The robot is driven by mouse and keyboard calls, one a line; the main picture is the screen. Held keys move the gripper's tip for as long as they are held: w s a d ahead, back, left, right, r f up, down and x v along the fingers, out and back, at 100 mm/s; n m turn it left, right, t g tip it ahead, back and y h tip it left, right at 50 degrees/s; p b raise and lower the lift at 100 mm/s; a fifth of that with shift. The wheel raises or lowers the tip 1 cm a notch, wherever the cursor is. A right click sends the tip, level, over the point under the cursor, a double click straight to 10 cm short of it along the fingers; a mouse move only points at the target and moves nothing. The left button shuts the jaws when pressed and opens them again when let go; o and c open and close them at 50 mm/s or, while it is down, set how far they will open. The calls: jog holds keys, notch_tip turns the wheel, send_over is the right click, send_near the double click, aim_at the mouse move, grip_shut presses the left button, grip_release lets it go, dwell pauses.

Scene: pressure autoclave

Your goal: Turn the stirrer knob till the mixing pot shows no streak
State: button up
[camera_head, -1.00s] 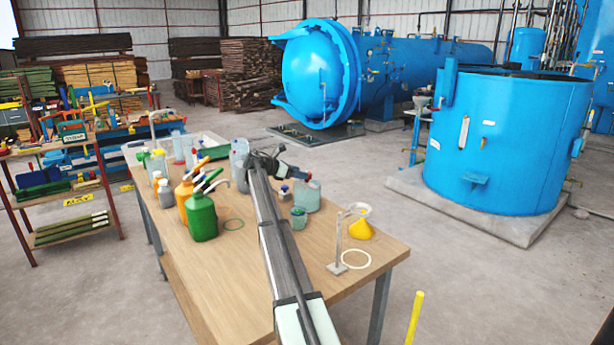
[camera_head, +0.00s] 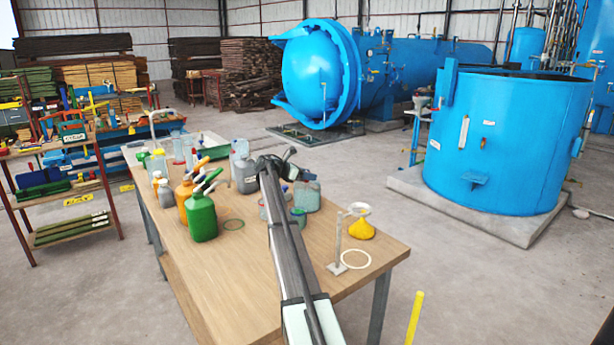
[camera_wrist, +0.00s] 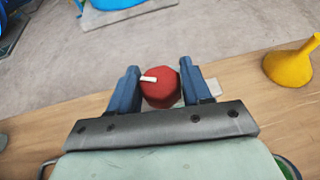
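In the wrist view a round red knob (camera_wrist: 158,92) with a short white pointer mark lies between the two blue fingers of my gripper (camera_wrist: 160,82). The mark points left, slightly up. The fingers sit close against both sides of the knob and appear shut on it. In the head view my gripper (camera_head: 275,165) is over the back middle of the wooden table, and my arm hides the knob there. I cannot tell which vessel is the mixing pot, and no streak can be made out.
On the table (camera_head: 235,285) stand a green jug (camera_head: 201,216), an orange jug (camera_head: 186,200), a grey bottle (camera_head: 244,174), a bluish container (camera_head: 307,196) and a yellow funnel (camera_head: 361,228) beside a stand. The front of the table is mostly clear. A blue tank (camera_head: 505,140) stands behind.

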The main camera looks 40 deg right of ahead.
jog(key=c, duration=0.5)
jog(key=shift+c, duration=0.2)
jog(key=shift+w+g, duration=0.1)
jog(key=shift+g, duration=0.2)
jog(key=m+g, duration=0.2)
jog(key=shift+w+d+m+g+y, duration=0.1)
jog(key=shift+w+m+g+y, duration=0.05)
jog(key=shift+m+g+y, duration=0.2)
jog(key=m+g+y, duration=0.1)
jog(key=m+g, duration=0.2)
jog(key=shift+y, duration=0.35)
jog(key=shift+s+m+g+y, duration=0.2)
jog(key=shift+m+g+y, duration=0.65)
jog(key=shift+m, duration=0.2)
